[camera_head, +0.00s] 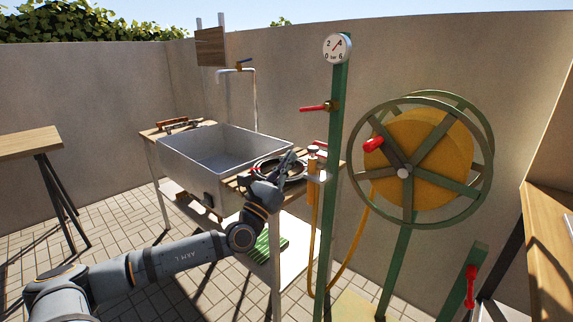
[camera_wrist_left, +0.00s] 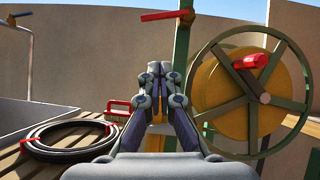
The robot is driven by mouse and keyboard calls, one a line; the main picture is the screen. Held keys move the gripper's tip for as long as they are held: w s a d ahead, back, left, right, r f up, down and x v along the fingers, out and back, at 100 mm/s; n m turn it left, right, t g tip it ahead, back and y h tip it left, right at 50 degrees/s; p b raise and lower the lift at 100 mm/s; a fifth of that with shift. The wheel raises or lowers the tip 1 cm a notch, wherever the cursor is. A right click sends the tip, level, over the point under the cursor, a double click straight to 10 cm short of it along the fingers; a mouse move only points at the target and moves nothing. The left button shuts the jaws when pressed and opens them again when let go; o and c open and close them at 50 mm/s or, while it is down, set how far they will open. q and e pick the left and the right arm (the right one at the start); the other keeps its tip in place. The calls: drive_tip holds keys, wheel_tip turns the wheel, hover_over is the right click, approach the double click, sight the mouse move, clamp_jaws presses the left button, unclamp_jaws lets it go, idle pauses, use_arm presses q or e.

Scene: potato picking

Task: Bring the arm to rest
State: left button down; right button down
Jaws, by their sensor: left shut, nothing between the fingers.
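My left arm comes in from the lower left of the head view and reaches to the right end of the sink stand. My left gripper (camera_head: 287,160) is there, above the wooden slats. In the left wrist view the left gripper (camera_wrist_left: 160,70) shows from behind, its fingers together with nothing between them. A green post with a red lever (camera_wrist_left: 162,14) stands beyond the fingertips in that view. My right gripper is in neither view.
A metal sink (camera_head: 178,163) stands left of the gripper. A coiled black hose (camera_wrist_left: 65,138) lies on the slats. A yellow hose reel (camera_head: 425,150) and a green post (camera_head: 331,200) with a gauge (camera_head: 337,48) stand to the right.

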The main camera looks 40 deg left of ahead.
use_arm(q)
drive_tip(key=shift+s+f, duration=0.25)
drive_tip(key=shift+s, duration=0.2)
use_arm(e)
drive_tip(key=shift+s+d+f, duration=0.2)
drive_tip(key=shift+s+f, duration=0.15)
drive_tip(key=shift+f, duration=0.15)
